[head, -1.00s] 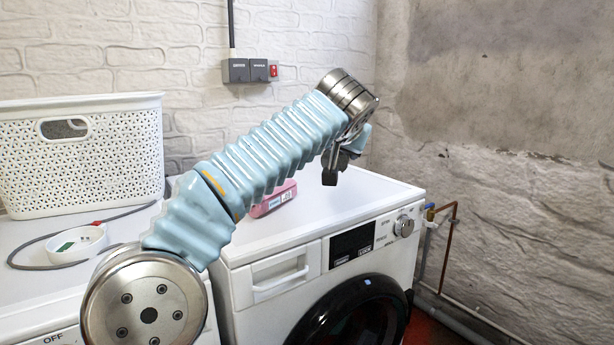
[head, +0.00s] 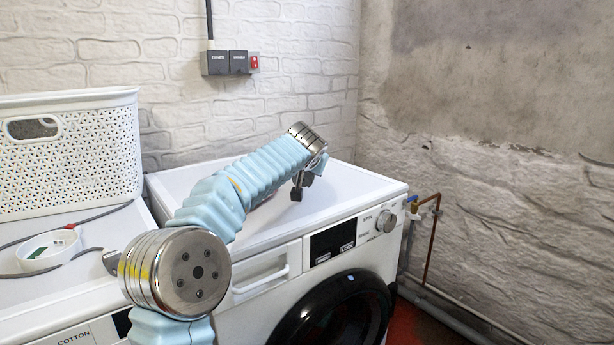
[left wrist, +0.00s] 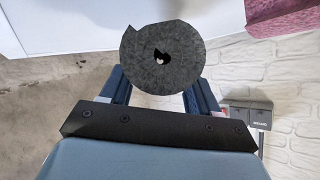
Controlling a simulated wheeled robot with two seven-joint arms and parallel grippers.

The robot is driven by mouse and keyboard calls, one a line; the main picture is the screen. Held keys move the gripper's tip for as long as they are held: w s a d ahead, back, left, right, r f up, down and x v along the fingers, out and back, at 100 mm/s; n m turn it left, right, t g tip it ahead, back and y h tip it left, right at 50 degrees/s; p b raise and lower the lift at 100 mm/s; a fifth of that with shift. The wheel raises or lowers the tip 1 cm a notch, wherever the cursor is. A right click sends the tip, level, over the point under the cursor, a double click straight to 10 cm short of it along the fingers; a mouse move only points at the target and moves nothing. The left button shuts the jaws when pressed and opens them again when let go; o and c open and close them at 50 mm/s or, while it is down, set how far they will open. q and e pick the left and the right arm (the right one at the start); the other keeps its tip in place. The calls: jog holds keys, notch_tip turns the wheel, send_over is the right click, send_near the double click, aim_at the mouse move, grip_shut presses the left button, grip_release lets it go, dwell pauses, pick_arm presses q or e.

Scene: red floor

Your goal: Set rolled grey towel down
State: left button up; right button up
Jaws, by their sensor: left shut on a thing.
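The rolled grey towel (left wrist: 140,72) shows end-on in the left wrist view as a dark grey spiral with a small hole in its middle. My left gripper (left wrist: 160,85) is shut on it, with a blue finger on each side. In the head view my left gripper (head: 303,184) points down over the white washing machine top (head: 345,195). The towel is too small and dark there to tell clearly from the gripper. I cannot tell whether the towel touches the top. My right gripper is in neither view.
A white basket (head: 75,165) and a white dish (head: 48,250) stand on the left machine. Grey sockets (head: 225,63) are on the back wall. The machine top's right part looks clear.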

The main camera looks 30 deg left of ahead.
aim_at(307, 176)
pick_arm(q)
jog(key=shift+f, duration=1.6)
jog(key=shift+b, duration=0.35)
jog(key=shift+f, duration=0.2)
jog(key=o, duration=1.1)
jog(key=shift+o, duration=0.2)
jog(key=shift+r, duration=0.2)
jog(key=shift+s+r, duration=0.1)
jog(key=b+v, duration=0.2)
jog(key=v, duration=0.9)
jog(key=shift+s+d, duration=0.2)
jog(key=shift+s, duration=0.1)
